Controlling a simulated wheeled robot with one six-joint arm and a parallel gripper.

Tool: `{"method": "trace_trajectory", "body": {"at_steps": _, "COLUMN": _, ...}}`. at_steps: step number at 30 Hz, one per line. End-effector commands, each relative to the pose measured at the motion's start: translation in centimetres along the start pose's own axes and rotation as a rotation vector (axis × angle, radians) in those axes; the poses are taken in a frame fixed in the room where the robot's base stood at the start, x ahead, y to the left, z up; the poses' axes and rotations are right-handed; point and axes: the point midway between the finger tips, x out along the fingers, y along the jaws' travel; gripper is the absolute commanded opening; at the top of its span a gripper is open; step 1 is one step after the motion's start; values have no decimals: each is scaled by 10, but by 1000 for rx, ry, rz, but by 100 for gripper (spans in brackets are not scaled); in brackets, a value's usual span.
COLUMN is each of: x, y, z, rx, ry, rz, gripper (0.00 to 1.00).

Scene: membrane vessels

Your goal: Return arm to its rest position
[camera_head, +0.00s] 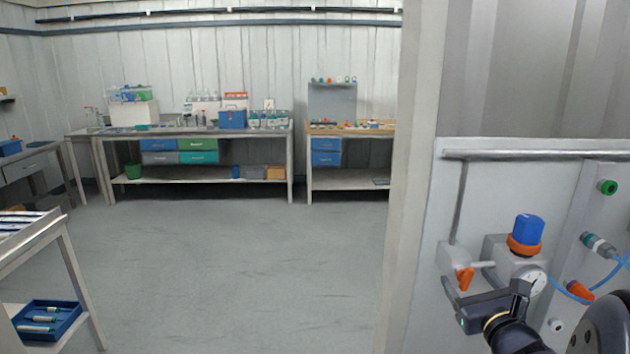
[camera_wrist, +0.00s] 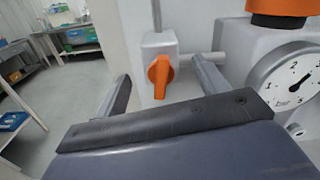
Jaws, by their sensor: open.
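My gripper (camera_wrist: 160,90) is open in the wrist view, with its two fingers apart and nothing between them. An orange valve handle (camera_wrist: 159,76) on a pale valve block shows beyond the gap between the fingers. In the head view my gripper (camera_head: 468,291) is at the lower right, close in front of the panel. There the orange handle (camera_head: 465,278) shows just above it. I cannot tell whether the gripper touches anything. Part of my arm shows at the lower right corner.
The wall panel (camera_head: 500,215) carries a blue-capped regulator (camera_head: 527,232), a pressure gauge (camera_head: 532,281) and blue tubing (camera_head: 606,277) close to my arm. A rack (camera_head: 75,265) with a blue tray (camera_head: 45,318) stands at left. The floor (camera_head: 235,260) between is clear up to the workbenches (camera_head: 195,132).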

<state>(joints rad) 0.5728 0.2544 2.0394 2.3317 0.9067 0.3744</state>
Motion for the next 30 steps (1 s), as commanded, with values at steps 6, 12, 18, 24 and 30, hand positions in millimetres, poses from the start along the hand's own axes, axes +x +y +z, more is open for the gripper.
{"method": "trace_trajectory", "body": {"at_steps": 6, "x": 0, "y": -2, "z": 4, "rx": 119, "ry": 3, "rz": 0, "gripper": 69}}
{"method": "trace_trajectory", "body": {"at_steps": 12, "x": -13, "y": -2, "z": -1, "rx": 177, "ry": -2, "rz": -4, "gripper": 69}}
{"method": "trace_trajectory", "body": {"at_steps": 18, "x": -33, "y": -2, "z": 0, "rx": 175, "ry": -1, "rz": -2, "gripper": 69}}
{"method": "trace_trajectory", "body": {"at_steps": 24, "x": -39, "y": -1, "z": 0, "rx": 176, "ry": -1, "rz": -1, "gripper": 69}}
{"method": "trace_trajectory", "body": {"at_steps": 30, "x": -38, "y": -1, "z": 0, "rx": 175, "ry": -1, "rz": 0, "gripper": 69}}
